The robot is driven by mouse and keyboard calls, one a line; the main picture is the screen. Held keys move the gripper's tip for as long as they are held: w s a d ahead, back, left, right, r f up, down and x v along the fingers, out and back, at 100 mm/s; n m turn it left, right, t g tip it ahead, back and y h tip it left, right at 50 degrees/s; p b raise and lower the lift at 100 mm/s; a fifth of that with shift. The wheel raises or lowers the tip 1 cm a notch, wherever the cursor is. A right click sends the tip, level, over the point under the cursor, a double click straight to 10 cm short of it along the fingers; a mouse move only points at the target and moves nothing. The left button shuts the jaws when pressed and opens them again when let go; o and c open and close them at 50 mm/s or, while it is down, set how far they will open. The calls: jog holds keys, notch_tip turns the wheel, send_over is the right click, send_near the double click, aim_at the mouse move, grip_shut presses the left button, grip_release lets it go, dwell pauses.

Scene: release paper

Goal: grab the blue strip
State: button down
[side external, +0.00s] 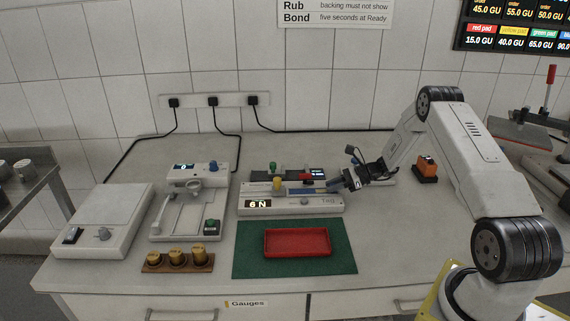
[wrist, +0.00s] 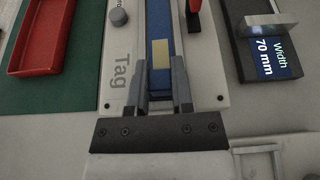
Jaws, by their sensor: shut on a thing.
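The blue strip (wrist: 160,22) lies lengthwise along the device marked "Tag", with a pale tan patch on it, in the wrist view. It also shows as a short blue band in the side view (side external: 301,191). My gripper (wrist: 162,62) is at the strip's near end, one finger on each side of it, and is shut on it. In the side view my gripper (side external: 334,186) reaches in from the right, low over the right end of the device (side external: 275,205). That device has a display reading "6 N".
A red tray (side external: 297,254) sits on a green mat (side external: 345,262) in front. Behind the device is a unit with a display reading "70 mm" (wrist: 275,62). A red part (wrist: 194,6) stands close beside the strip. Brass weights (side external: 176,257) and other instruments stand left.

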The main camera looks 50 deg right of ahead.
jog(key=shift+r, duration=0.1)
jog(key=shift+r, duration=0.7)
jog(key=s+a+r, duration=0.2)
jog(key=s+r, duration=0.3)
jog(key=s, duration=0.1)
jog(key=s+a+r, duration=0.3)
jog(key=s+r, duration=0.3)
jog(key=shift+s+a+r, duration=0.2)
jog(key=shift+s+a, duration=0.15)
jog(key=shift+s, duration=0.05)
